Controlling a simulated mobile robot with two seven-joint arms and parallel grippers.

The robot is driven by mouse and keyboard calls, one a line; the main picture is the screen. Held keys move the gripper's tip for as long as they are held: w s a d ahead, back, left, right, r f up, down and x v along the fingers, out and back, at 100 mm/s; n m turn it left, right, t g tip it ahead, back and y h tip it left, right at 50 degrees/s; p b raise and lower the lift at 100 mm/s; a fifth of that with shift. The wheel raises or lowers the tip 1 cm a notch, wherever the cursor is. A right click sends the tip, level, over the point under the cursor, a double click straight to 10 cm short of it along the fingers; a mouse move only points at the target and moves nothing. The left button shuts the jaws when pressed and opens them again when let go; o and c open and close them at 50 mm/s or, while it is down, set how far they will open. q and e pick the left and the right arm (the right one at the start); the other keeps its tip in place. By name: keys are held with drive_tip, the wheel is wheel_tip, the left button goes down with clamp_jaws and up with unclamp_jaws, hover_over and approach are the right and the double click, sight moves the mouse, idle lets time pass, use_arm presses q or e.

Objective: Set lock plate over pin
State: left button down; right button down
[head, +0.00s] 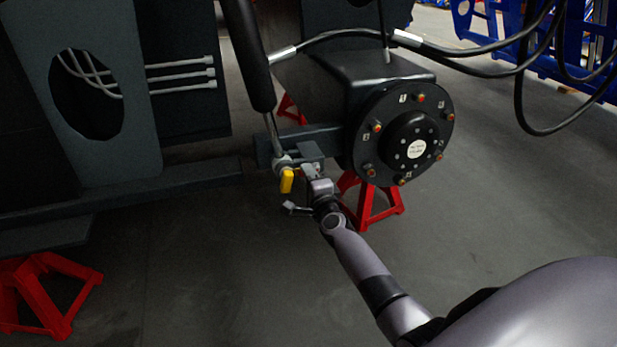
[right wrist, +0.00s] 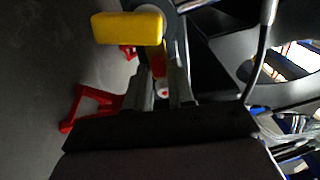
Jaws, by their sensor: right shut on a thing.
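My right gripper (head: 311,174) is at the lower end of the black cylinder, beside its rod eye (head: 283,161). A yellow block-shaped end (head: 287,181), which looks like the pin's handle, hangs just left of the fingers. In the right wrist view the yellow end (right wrist: 128,28) is large at the upper left. There my right gripper (right wrist: 164,78) has its fingers close together around a small part with red and whitish areas (right wrist: 162,91). It appears to be the lock plate, mostly hidden by the fingers. Whether it touches the pin cannot be told. My left gripper is out of view.
The black wheel hub (head: 414,146) with bolts is close on the right of the gripper. A red stand (head: 370,203) is behind it. The chassis beam (head: 130,187) runs left. Black hoses (head: 520,70) hang at upper right. The floor in front is clear.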

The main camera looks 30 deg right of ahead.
idle(0.3)
drive_tip(key=c, duration=1.1)
unclamp_jaws()
drive_tip(key=shift+s, duration=0.1)
use_arm(q)
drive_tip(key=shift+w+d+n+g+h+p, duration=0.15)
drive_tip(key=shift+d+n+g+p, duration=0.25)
drive_tip(key=shift+p, duration=0.45)
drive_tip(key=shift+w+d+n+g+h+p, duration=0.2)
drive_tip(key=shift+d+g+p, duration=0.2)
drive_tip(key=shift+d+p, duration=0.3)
use_arm(e)
drive_tip(key=shift+v, duration=3.5)
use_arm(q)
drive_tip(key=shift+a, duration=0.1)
